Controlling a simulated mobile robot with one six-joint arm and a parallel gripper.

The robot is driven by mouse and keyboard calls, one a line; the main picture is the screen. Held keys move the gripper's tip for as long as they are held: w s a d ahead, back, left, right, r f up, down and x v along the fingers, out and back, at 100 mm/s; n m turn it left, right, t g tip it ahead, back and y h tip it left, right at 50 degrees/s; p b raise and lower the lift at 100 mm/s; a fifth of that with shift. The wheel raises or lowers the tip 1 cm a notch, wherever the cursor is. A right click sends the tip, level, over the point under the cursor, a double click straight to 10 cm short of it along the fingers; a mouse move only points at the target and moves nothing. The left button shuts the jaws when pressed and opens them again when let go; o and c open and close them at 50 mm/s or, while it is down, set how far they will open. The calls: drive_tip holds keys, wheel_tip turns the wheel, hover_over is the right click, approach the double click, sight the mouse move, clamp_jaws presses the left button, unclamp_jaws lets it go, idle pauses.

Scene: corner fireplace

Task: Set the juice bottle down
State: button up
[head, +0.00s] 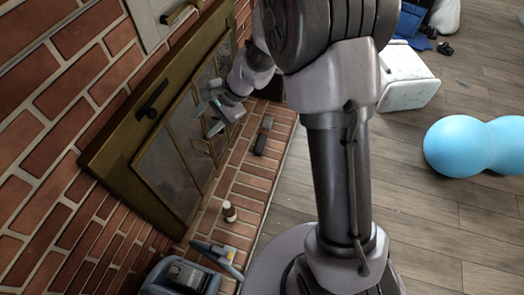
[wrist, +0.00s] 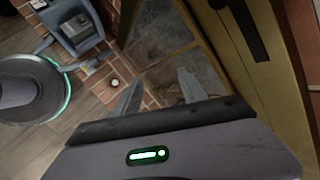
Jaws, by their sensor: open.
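A small brown bottle with a pale top (head: 229,211), which looks like the juice bottle, stands upright on the brick hearth (head: 216,221) in the head view. In the wrist view its round pale top (wrist: 115,82) shows just left of my left finger. My gripper (head: 208,118) is open, with nothing seen between its fingers. It is in front of the fireplace glass, apart from the bottle and farther up the picture. Its two spread fingers also show in the wrist view (wrist: 159,85).
A dark block (head: 262,141) lies on the hearth. A grey-blue appliance (head: 183,277) stands at the near end. A blue peanut-shaped ball (head: 475,147) lies on the wooden floor.

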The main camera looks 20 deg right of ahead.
drive_tip(key=s+r+n, duration=0.2)
drive_tip(key=s+r, duration=0.4)
drive_tip(key=r, duration=0.3)
drive_tip(key=s+d+r+n+t+h, duration=0.1)
drive_tip(key=s+d+r, duration=0.3)
drive_tip(key=s, duration=0.6)
drive_tip(key=s+d+r+n+t+h, duration=0.1)
drive_tip(key=s+d+r+n+h, duration=0.2)
drive_tip(key=s, duration=0.7)
drive_tip(key=shift+d+r+n+t, duration=0.4)
drive_tip(key=shift+r+n, duration=0.4)
drive_tip(key=shift+r, duration=0.05)
